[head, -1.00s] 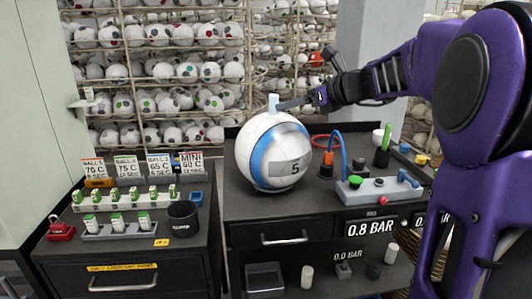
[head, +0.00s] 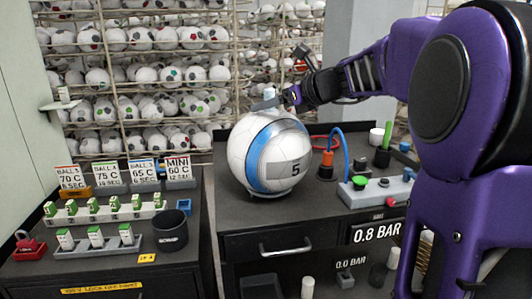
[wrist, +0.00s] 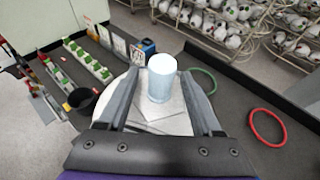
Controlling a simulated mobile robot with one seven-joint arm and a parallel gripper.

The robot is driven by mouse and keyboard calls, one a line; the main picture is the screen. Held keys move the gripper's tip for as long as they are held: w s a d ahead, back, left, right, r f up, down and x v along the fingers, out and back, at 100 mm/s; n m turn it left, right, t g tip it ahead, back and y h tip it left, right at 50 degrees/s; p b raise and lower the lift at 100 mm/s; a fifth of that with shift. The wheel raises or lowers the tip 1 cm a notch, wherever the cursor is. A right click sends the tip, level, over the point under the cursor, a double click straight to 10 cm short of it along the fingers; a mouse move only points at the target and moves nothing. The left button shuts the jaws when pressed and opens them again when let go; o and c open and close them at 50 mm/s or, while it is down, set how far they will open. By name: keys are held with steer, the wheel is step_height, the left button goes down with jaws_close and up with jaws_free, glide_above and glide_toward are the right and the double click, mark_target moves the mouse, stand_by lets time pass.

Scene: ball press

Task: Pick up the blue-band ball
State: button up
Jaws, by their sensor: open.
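The blue-band ball (head: 250,150) is white with a blue band and a grey patch marked 5. It sits on a low stand on the dark bench. A pale blue peg (head: 269,94) stands up from its top; in the wrist view the peg (wrist: 161,78) is between my two fingers. My gripper (head: 268,103) is at the peg, just above the ball. In the wrist view my gripper (wrist: 160,85) is open, with a finger on each side of the peg and gaps visible. The white ball top (wrist: 165,118) shows below, partly hidden by the fingers.
A control box (head: 375,190) with coloured buttons, an orange-based blue hose (head: 327,165) and a red ring (wrist: 268,127) are right of the ball. A black cup (head: 170,230) and cartridge racks (head: 105,210) are on the left cabinet. Ball racks stand behind.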

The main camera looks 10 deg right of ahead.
steer(key=shift+s, duration=0.1)
jaws_close()
stand_by(1.2)
